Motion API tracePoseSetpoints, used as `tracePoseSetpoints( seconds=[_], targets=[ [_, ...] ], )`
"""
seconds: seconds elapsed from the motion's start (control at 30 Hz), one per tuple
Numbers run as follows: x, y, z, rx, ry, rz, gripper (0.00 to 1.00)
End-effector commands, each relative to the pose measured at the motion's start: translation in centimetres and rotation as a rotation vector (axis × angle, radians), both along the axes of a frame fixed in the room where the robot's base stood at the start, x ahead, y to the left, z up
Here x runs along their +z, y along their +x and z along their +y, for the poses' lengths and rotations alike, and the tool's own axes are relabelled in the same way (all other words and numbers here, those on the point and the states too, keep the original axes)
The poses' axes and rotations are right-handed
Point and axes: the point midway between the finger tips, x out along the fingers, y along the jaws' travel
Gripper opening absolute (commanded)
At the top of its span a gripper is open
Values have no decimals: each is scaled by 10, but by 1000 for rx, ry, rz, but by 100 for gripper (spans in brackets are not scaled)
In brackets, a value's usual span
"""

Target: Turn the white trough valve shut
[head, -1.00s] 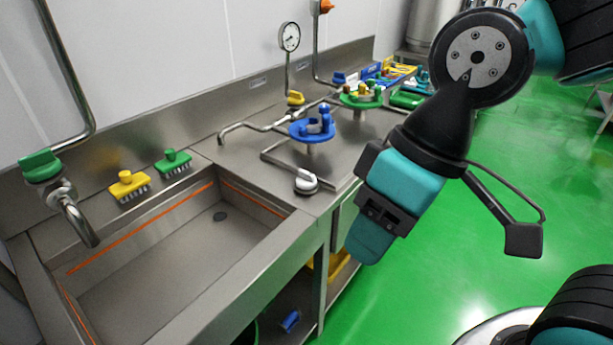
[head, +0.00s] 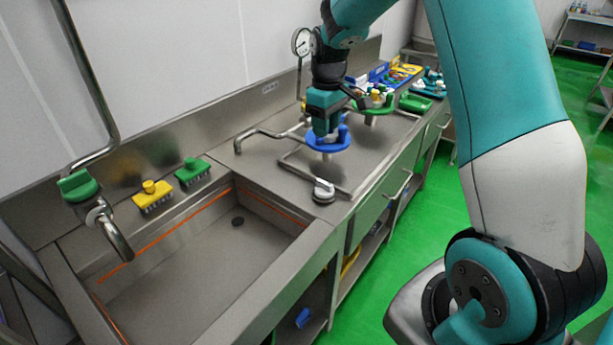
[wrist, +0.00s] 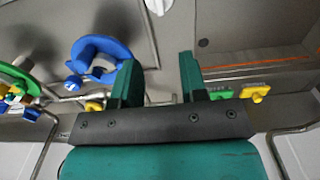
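The white trough valve (head: 323,190) has a white handle on a dark round base. It sits at the bench corner next to the trough, at the end of a metal rail. In the wrist view a white piece of it (wrist: 158,6) shows at the top edge, cut off by the frame. My gripper (head: 325,130) hangs over the bench and overlaps the blue ring holder in the head view, further back than the valve. In the wrist view my gripper (wrist: 158,82) has its two green fingers apart with nothing between them.
The blue ring holder (head: 340,143) stands near my gripper and shows left of the fingers in the wrist view (wrist: 78,58). The trough (head: 190,270) lies left of the valve. A bent spout (head: 265,131) is behind.

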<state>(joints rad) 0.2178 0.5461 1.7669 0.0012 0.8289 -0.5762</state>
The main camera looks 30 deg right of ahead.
Motion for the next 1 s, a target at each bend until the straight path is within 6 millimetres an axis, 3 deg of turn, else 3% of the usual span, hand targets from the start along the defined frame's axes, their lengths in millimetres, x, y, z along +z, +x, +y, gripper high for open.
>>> tracePoseSetpoints(
  seconds=[0.17, 0.7, 1.0],
  targets=[
    [-25, -2, -5, -7, 1, 6, 39],
    [-142, -4, -8, -12, 2, 4, 39],
    [-169, -2, -6, -9, 0, -1, 39]
  ],
)
